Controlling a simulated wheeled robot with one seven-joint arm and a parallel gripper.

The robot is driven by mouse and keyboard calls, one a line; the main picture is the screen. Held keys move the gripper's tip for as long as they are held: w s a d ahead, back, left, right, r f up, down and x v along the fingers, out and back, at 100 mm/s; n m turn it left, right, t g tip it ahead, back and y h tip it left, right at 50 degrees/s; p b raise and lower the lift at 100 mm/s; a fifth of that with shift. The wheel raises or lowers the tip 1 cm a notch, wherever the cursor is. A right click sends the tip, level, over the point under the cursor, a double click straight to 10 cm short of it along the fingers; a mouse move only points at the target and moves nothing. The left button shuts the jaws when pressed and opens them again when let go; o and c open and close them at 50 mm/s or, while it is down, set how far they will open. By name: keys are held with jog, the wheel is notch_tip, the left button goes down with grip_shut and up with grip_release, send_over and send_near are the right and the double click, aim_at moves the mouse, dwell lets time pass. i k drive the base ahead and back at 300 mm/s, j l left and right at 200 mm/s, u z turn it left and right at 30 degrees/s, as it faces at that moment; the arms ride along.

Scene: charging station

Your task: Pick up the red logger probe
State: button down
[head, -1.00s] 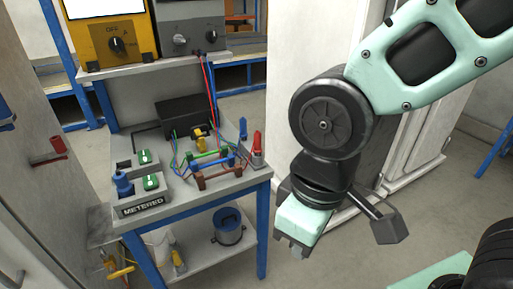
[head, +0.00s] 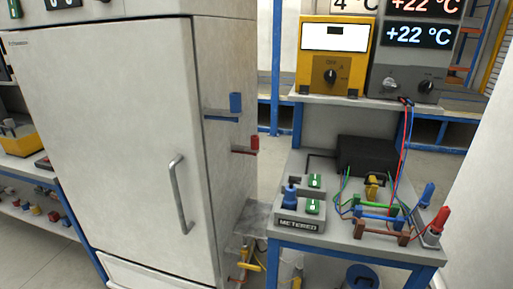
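Two red probe-like things are in view, and I cannot tell for sure which is the logger probe. One red piece (head: 254,143) sits at the end of a small red bracket on the side of the white cabinet (head: 120,130), below a similar blue piece (head: 236,102). The other, a red-handled probe (head: 438,222), leans upright in a holder at the right front corner of the bench, beside a blue-handled probe (head: 426,194). My gripper is out of view.
The blue-framed bench (head: 330,240) carries a box labelled METERED (head: 298,226), a black box (head: 366,155), coloured clips and wires. A yellow meter (head: 335,52) and a grey unit (head: 405,80) stand on its upper shelf. The cabinet's door handle (head: 180,195) sticks out.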

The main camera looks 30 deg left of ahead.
aim_at(438, 226)
jog(key=i+j+u, duration=0.15)
jog(key=i+u, duration=0.5)
jog(key=u, duration=0.2)
